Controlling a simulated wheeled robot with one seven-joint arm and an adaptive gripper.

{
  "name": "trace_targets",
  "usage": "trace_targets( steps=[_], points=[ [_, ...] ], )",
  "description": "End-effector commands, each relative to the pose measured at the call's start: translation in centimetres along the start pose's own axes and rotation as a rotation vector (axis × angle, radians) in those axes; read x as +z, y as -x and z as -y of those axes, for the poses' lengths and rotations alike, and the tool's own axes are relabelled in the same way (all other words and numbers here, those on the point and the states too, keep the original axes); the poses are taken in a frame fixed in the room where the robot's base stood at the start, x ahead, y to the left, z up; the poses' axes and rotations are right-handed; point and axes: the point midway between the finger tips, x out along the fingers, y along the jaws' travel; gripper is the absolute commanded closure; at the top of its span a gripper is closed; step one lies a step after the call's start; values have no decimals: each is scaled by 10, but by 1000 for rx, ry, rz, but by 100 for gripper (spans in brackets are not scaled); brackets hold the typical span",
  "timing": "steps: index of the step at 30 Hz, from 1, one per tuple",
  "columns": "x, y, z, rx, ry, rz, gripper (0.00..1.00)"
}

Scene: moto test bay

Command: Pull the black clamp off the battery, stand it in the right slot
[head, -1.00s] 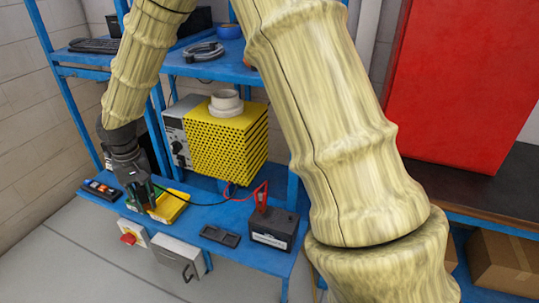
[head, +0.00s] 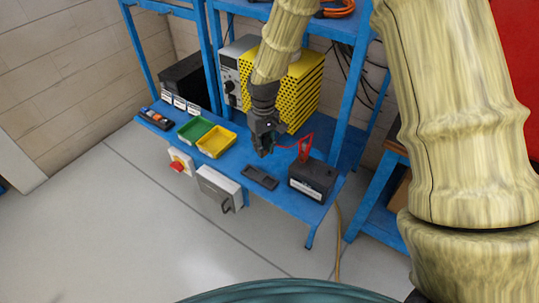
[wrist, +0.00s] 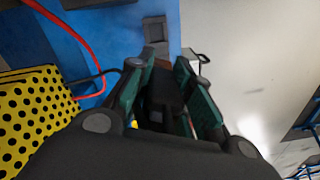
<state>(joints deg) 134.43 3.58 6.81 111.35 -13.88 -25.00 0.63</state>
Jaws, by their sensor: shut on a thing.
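My gripper (head: 264,150) is in the head view, pointing down above the blue bench, left of the battery. In the wrist view its green-padded fingers (wrist: 172,72) are shut on the black clamp (wrist: 163,92), which is dark and partly hidden. A black cable runs to it from the left. The black battery (head: 312,180) stands at the bench's right end, with the red clamp (head: 304,150) upright on it. The flat black slotted holder (head: 260,178) lies below and in front of my gripper, left of the battery; part of it shows in the wrist view (wrist: 154,28).
A yellow perforated unit (head: 297,95) stands behind my gripper. Green (head: 194,130) and yellow (head: 216,142) trays lie to the left on the bench (head: 238,162). A red cable (wrist: 75,35) loops near the gripper. A grey switch box (head: 218,188) hangs on the bench front.

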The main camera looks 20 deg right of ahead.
Motion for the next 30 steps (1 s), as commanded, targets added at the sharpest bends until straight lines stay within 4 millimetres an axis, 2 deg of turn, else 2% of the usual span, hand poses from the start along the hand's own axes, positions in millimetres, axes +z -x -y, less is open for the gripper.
trace_targets(
  steps=[6,12,23,30],
  points=[
    [10,-30,-5,13,229,1,100],
    [15,-48,-10,26,367,-3,100],
    [17,-62,-12,32,414,-4,100],
    [17,-76,-12,31,413,-4,100]
  ],
)
